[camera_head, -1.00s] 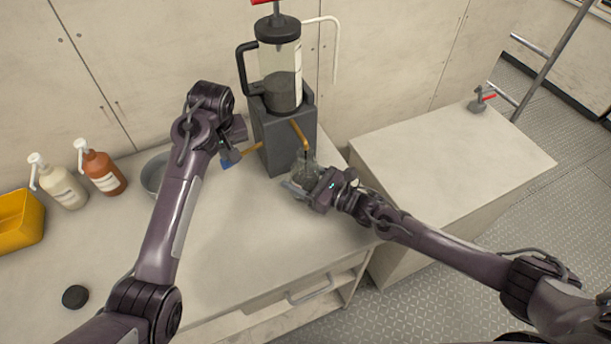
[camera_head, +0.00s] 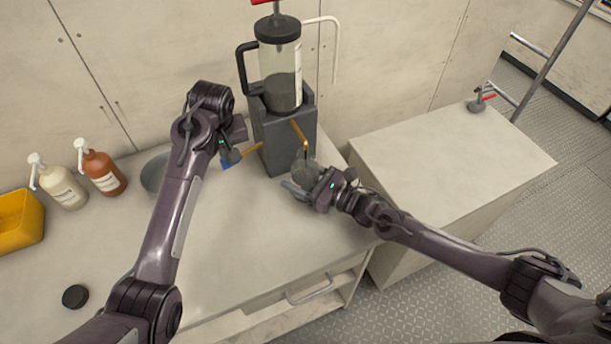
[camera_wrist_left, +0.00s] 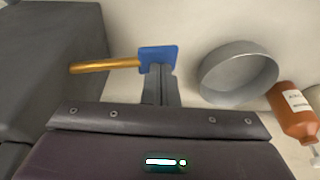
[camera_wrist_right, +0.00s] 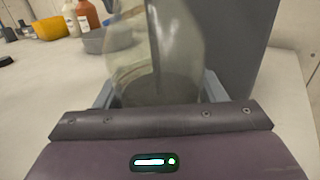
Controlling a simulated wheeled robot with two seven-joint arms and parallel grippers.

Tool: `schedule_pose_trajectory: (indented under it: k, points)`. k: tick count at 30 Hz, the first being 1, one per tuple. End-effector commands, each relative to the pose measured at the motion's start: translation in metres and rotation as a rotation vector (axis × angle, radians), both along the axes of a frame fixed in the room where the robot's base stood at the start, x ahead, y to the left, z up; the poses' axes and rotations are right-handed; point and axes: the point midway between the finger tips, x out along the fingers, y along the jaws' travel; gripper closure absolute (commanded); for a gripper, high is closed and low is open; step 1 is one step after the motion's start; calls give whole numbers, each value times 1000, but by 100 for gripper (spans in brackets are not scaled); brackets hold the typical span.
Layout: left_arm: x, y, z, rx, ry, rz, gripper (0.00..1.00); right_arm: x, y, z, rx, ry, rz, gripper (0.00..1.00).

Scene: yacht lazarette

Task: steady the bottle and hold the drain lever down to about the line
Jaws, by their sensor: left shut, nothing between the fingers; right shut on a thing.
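A clear bottle (camera_head: 306,170) stands on the counter under the brass spout (camera_head: 299,133) of the grey dispenser block (camera_head: 275,150). My right gripper (camera_head: 303,187) is shut around its lower part; the right wrist view shows dark liquid in the bottom of the bottle (camera_wrist_right: 160,88). I cannot make out a line on it. The drain lever (camera_head: 250,151) is a brass rod with a blue end, sticking out left of the block. My left gripper (camera_head: 229,155) is shut and empty at the blue end (camera_wrist_left: 158,57), its fingertips against or just over it in the left wrist view.
A canister (camera_head: 281,75) with dark contents sits on the block. A grey bowl (camera_head: 154,172), two pump bottles (camera_head: 102,172), a yellow bin (camera_head: 20,218) and a black cap (camera_head: 75,296) stand to the left. The front counter is clear.

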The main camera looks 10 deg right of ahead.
Motion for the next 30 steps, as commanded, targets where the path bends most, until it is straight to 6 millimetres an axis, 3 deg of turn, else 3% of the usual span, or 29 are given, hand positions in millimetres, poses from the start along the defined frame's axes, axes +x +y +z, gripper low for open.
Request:
schedule_pose_trajectory:
  k: [7, 20, 30]
  points:
    - [0, 0, 7, 0, -1, 0, 100, 0, 0, 0, 1, -1, 0, 68]
    - [0, 0, 66, 0, -1, 0, 100, 0, 0, 0, 0, 0, 0, 68]
    - [0, 0, 70, 0, 0, 0, 100, 0, 0, 0, 0, 0, 0, 68]
